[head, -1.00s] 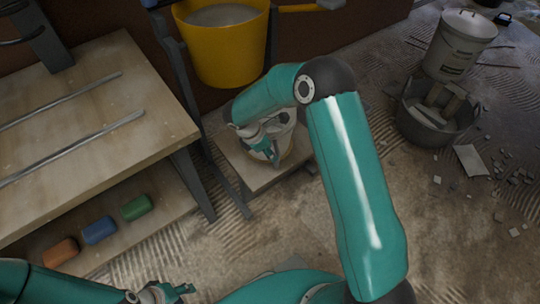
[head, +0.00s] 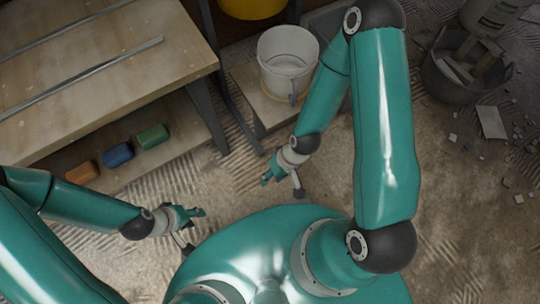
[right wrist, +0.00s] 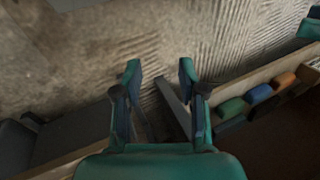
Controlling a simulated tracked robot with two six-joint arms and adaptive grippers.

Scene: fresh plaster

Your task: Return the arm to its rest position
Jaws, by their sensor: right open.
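My right gripper (head: 282,188) hangs open and empty over the bare floor, in front of the low wooden platform and close to my own body. My left gripper (head: 194,228) is low at the left, beside my body. Its fingers are spread and hold nothing visible.
A pale bucket (head: 287,50) stands on the low platform (head: 262,112), clear of the right gripper. A wooden bench (head: 110,85) is at left, with orange, blue and green blocks (head: 118,154) below. A dark tub (head: 455,85) holds debris at right.

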